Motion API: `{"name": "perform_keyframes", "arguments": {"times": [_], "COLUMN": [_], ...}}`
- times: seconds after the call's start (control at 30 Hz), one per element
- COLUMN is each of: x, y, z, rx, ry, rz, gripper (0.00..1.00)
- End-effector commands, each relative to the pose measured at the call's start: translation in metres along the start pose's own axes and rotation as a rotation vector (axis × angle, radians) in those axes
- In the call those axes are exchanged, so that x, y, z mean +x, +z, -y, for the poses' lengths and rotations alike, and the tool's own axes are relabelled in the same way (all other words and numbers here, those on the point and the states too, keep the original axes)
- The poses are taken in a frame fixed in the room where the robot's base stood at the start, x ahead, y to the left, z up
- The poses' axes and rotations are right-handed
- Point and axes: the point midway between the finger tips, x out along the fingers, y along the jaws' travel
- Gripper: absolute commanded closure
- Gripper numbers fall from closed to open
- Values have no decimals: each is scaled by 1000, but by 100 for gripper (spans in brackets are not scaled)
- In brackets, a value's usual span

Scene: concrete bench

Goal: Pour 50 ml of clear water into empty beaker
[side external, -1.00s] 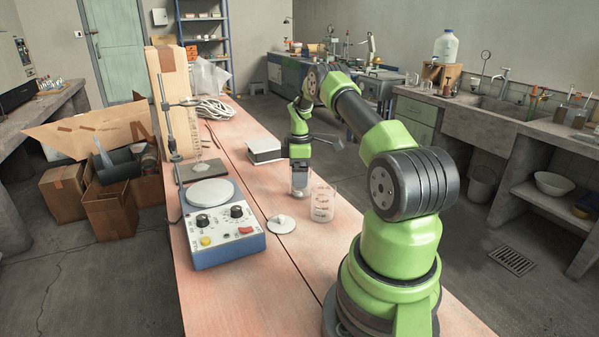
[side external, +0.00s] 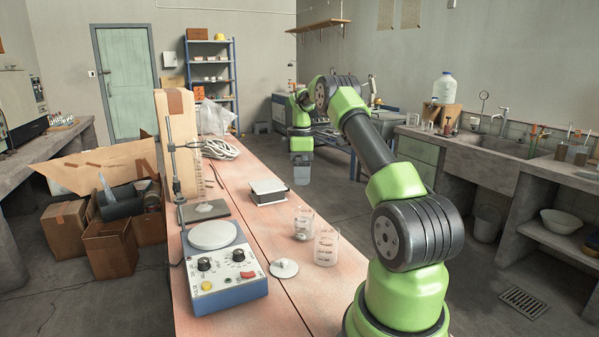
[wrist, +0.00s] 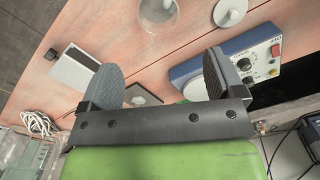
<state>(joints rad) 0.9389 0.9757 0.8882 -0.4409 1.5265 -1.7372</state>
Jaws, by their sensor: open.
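Two clear glass beakers stand upright on the bench. The nearer beaker (side external: 327,246) has printed markings and looks empty. The other beaker (side external: 303,222) stands just behind and left of it, with something greyish low inside; I cannot tell how much liquid it holds. My gripper (side external: 302,176) hangs in the air above and beyond both beakers, touching neither. In the wrist view my gripper (wrist: 158,78) has its two pads wide apart with nothing between them. A beaker (wrist: 158,14) shows at the top edge there; I cannot tell which one.
A hotplate stirrer (side external: 220,285) stands left of the beakers, with a white knobbed disc (side external: 284,268) beside it. A retort stand (side external: 173,165), a white-topped box (side external: 268,190) and coiled cable (side external: 219,149) lie farther back. The bench's right edge is close to the beakers.

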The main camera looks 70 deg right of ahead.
Motion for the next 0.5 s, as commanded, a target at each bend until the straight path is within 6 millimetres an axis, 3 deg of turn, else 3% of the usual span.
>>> {"name": "perform_keyframes", "arguments": {"times": [0.17,0.3,0.4,0.5], "x": [-51,-103,-132,-152], "y": [-44,-84,-99,-102], "z": [36,100,153,208], "rx": [58,154,231,309], "ry": [61,110,125,118], "rz": [-52,-145,-226,-315], "gripper": [12,12,12,12]}}
